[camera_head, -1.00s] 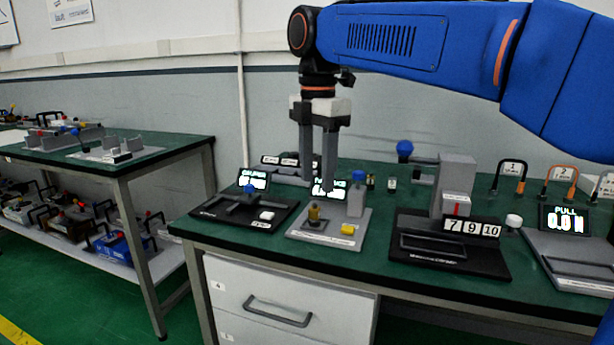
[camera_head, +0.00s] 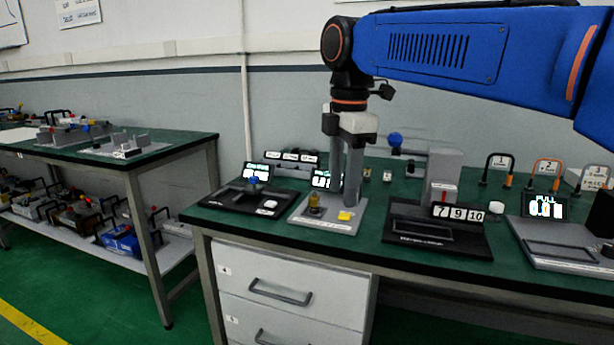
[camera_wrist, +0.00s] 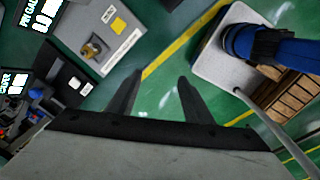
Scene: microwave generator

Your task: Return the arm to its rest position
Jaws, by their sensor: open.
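My gripper (camera_head: 345,203) hangs from my blue arm in the head view, pointing down in front of the green workbench (camera_head: 350,252). Its two grey fingers are apart with nothing between them. In the wrist view the fingers (camera_wrist: 158,84) are spread over the green floor. The grey plate (camera_head: 333,226) with a brass fitting (camera_head: 314,205) and a yellow block (camera_head: 345,215) lies behind the gripper, partly hidden by it. The same plate shows at the upper left of the wrist view (camera_wrist: 112,50).
A black device with number tiles (camera_head: 432,232) and a pull gauge (camera_head: 545,207) stand to the right. A black tray device (camera_head: 235,197) stands to the left. Another bench (camera_head: 180,147) with bins below is at the far left. Drawers (camera_head: 285,290) sit under the bench. Open floor lies between the benches.

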